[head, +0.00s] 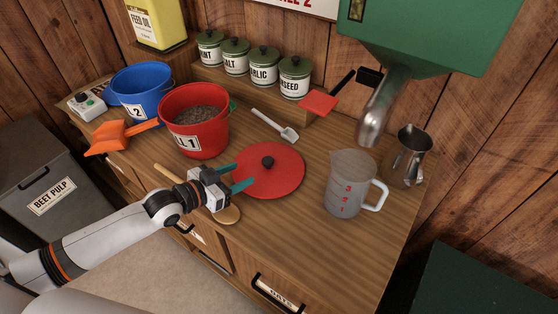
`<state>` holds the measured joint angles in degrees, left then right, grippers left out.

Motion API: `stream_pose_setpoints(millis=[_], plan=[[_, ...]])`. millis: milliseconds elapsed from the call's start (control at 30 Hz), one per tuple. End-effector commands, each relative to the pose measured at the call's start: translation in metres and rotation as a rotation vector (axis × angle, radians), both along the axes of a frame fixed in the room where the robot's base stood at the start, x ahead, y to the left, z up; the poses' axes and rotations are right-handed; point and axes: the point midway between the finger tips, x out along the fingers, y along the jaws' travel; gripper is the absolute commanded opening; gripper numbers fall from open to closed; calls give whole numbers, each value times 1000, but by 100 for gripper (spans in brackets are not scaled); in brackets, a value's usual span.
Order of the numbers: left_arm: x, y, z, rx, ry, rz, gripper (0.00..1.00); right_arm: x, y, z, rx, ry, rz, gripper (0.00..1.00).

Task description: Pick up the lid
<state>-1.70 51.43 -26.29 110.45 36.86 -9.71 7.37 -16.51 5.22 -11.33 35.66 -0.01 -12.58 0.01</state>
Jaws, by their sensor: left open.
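A round red lid (282,179) with a dark knob (268,161) on top lies flat on the wooden counter, in front of the small scoop. My left gripper (243,178) is at the lid's left edge, its teal fingers apart and pointing right toward the knob. The fingers overlap the lid's left rim in the picture; I cannot tell whether they touch it. Nothing is between the fingers. My right gripper is not in view.
A red bucket (208,137) of feed and a blue bucket (135,108) stand left of the lid. A clear measuring jug (345,190) and metal pitcher (405,165) stand right. A wooden spoon (226,215) lies below the gripper. A green dispenser (430,40) overhangs the back right.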

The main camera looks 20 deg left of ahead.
Motion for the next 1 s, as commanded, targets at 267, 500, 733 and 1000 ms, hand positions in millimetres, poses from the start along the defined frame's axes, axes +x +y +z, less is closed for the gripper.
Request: stream_pose_setpoints(millis=[267,500,733,1000], plan=[[40,-24,-12,-1,-2,1,53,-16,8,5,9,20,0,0],[55,-34,-16,-1,-1,0,53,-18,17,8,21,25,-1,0],[83,-54,-19,-1,-2,0,53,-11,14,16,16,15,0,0],[94,-60,-25,1,-1,1,53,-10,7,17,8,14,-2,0]])
